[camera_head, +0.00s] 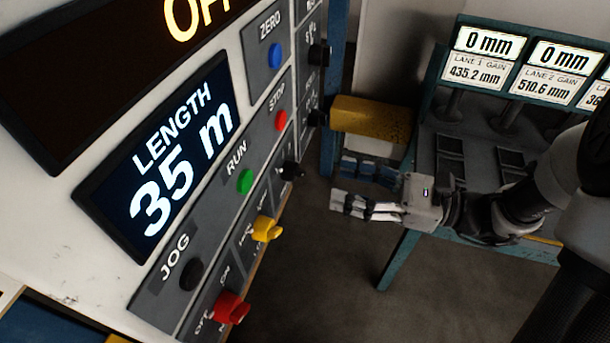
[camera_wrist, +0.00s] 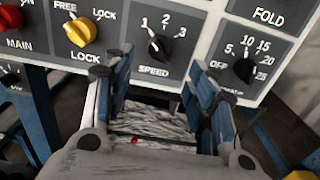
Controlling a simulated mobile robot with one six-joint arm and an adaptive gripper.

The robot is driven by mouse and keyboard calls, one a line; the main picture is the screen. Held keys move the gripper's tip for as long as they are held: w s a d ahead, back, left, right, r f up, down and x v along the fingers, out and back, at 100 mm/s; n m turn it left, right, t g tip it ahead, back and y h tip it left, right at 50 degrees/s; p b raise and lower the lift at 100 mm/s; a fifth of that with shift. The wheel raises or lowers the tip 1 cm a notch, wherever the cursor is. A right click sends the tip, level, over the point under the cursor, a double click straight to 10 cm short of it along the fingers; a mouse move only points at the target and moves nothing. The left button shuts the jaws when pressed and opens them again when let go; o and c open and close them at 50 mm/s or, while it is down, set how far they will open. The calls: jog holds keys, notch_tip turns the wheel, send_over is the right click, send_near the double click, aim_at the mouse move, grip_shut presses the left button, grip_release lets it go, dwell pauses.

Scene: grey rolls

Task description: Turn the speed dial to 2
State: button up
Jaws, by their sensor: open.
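The speed dial (camera_wrist: 160,47) is a black knob on a grey plate marked 1, 2, 3 and SPEED in the wrist view. A pale mark on it seems to point up-left, toward 1, but it is small. In the head view the dial (camera_head: 292,169) sticks out at the panel's right edge, its numbers unreadable. My gripper (camera_head: 343,182) is open and empty, to the right of the dial and apart from it. In the wrist view my gripper (camera_wrist: 158,82) has its fingers spread left and right, below the speed plate.
A yellow FREE/LOCK knob (camera_wrist: 81,30) and a red MAIN knob (camera_wrist: 10,17) lie left of the dial. Right of it is a black knob (camera_wrist: 244,69) marked OFF to 25. A yellow block (camera_head: 371,118) and a blue-framed gauge stand (camera_head: 468,72) are behind my gripper.

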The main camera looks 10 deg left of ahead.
aim_at(303, 174)
jog(key=a, duration=0.3)
jog(key=a+b, duration=0.1)
jog(key=a, duration=0.4)
jog(key=shift+w+a, duration=0.3)
jog(key=shift+c, duration=0.6)
jog(key=c, duration=1)
